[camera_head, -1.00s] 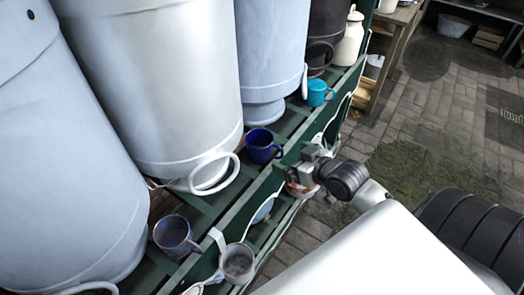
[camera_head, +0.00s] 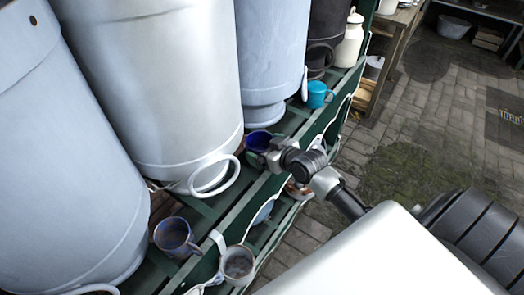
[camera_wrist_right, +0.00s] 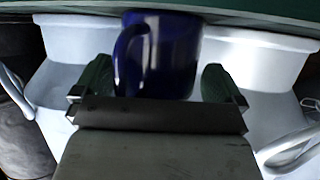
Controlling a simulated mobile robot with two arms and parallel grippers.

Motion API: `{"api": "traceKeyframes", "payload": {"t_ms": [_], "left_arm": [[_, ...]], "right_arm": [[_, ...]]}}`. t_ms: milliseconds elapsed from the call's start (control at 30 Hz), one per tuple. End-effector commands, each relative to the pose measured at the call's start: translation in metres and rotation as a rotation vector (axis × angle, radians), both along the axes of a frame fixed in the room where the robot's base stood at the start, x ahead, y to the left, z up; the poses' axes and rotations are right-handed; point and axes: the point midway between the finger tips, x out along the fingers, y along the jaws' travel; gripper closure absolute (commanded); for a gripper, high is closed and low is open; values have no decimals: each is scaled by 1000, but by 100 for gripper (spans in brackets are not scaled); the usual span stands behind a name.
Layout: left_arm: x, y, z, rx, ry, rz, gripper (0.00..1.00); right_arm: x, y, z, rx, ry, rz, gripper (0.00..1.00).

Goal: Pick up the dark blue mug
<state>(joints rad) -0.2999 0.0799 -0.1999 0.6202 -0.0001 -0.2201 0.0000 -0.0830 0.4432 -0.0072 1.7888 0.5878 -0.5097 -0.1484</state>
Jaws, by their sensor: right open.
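The dark blue mug (camera_head: 258,139) stands on the green shelf (camera_head: 237,217), beside the base of a large churn. It is partly hidden behind my right gripper (camera_head: 262,158) in the head view. In the right wrist view the mug (camera_wrist_right: 158,55) lies between the two green-padded fingers of my right gripper (camera_wrist_right: 158,82). Its handle is toward the left of that picture. The gripper is open, with a gap visible between the right finger and the mug; contact on the left side is hard to tell. My left gripper is not in view.
Large pale churns (camera_head: 160,80) stand close behind the mug. A turquoise mug (camera_head: 318,94) is farther along the shelf. A grey-blue mug (camera_head: 174,236) and a greyish mug (camera_head: 238,264) are nearer. Paved floor (camera_head: 440,120) is clear at the right.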

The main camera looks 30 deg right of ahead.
Motion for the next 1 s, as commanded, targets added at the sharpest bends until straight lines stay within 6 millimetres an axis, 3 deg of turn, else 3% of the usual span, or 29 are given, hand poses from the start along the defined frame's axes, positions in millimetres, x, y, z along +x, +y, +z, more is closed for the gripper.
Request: {"api": "traceKeyframes", "payload": {"t_ms": [100, 400, 433, 767, 1000], "left_arm": [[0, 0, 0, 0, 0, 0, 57], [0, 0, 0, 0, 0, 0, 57], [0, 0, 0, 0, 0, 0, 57], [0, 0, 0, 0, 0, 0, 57], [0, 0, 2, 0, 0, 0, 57]], "right_arm": [[0, 0, 0, 0, 0, 0, 2], [0, 0, 0, 0, -1, 0, 48], [0, 0, 0, 0, -1, 0, 49], [0, 0, 7, 0, -4, 0, 49], [0, 0, 42, -3, -7, 1, 49]]}}
